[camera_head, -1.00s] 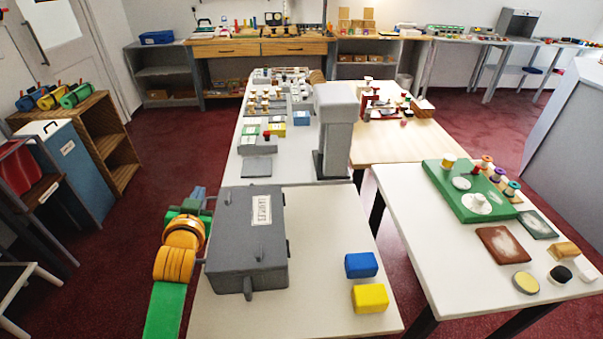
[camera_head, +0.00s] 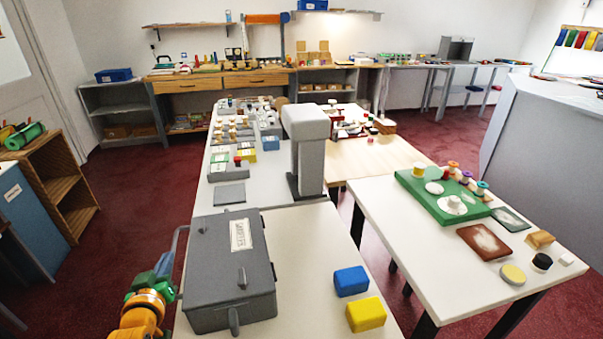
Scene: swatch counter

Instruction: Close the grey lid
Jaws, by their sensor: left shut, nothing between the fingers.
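The grey box (camera_head: 258,309) stands at the front left of the near white table. Its grey lid (camera_head: 208,262), with a white label, lies flat over the box, and I see no gap under it. A thin grey bar (camera_head: 175,243) loops out along its left side. My left gripper (camera_head: 167,266), blue and green on an orange wrist, is shut and empty just left of the box, beside that bar. Whether it touches the bar I cannot tell. My right gripper is not in view.
A blue block (camera_head: 351,281) and a yellow block (camera_head: 366,314) lie right of the box. A tall grey post (camera_head: 309,150) stands behind it. A side table at right holds a green board (camera_head: 445,196) with spools. White tabletop between box and blocks is clear.

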